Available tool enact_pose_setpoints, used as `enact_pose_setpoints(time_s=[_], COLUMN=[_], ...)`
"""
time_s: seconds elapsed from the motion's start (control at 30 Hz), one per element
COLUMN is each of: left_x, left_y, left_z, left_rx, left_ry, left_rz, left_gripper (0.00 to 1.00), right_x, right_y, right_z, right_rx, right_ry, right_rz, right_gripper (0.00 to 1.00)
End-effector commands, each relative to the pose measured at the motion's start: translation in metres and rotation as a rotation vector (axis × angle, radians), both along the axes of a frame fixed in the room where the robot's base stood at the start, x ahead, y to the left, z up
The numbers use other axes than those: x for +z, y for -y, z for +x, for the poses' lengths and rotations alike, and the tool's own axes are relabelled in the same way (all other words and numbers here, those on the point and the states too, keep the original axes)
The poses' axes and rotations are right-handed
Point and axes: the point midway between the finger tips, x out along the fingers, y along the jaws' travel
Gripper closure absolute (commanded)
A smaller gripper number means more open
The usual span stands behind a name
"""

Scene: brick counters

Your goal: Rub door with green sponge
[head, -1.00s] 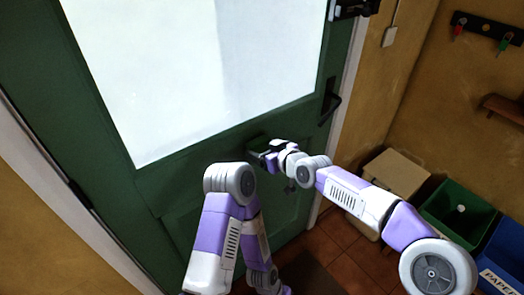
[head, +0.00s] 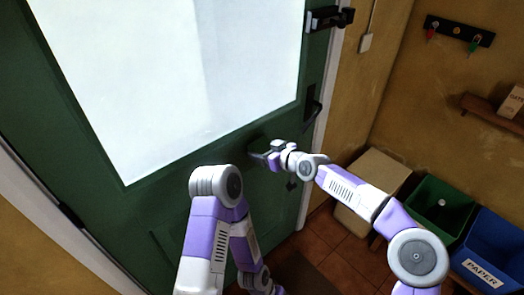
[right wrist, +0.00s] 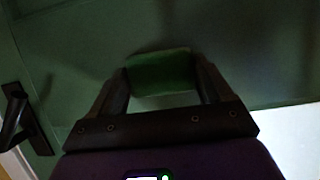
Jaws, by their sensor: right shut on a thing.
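The green door (head: 160,205) with its large pale glass pane (head: 170,80) fills the left and middle of the head view. My right gripper (head: 264,154) is at the door's lower panel, just below the glass and left of the black handle (head: 312,108). In the right wrist view it is shut on the green sponge (right wrist: 160,72), which sits between the fingertips against or very near the door's surface; exact contact is hard to tell in the dark. My left arm is folded at lower middle, its gripper out of sight.
A key rack (head: 459,31) and a small shelf (head: 490,110) hang above. Tiled floor (head: 325,240) shows below the door.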

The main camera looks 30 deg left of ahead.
Motion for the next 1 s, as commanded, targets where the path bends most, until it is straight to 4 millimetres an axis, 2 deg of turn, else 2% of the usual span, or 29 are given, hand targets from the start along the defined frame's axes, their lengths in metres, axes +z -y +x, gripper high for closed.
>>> enact_pose_setpoints(time_s=[0.3, 0.6, 1.0], left_x=[0.011, 0.015, 0.029], left_y=[0.000, 0.000, 0.000], left_z=[0.000, 0.000, 0.000], left_rx=[0.000, 0.000, 0.000], left_ry=[0.000, 0.000, 0.000], left_rz=[0.000, 0.000, 0.000], left_gripper=[0.07, 0.07, 0.07], right_x=[0.001, 0.001, 0.001], right_y=[0.011, 0.016, 0.024], right_z=[0.024, 0.034, 0.062], right_rx=[-0.004, -0.003, -0.003], right_ry=[-0.002, -0.001, 0.000], right_rz=[0.003, 0.001, 0.002], right_gripper=[0.50, 0.50, 0.50])
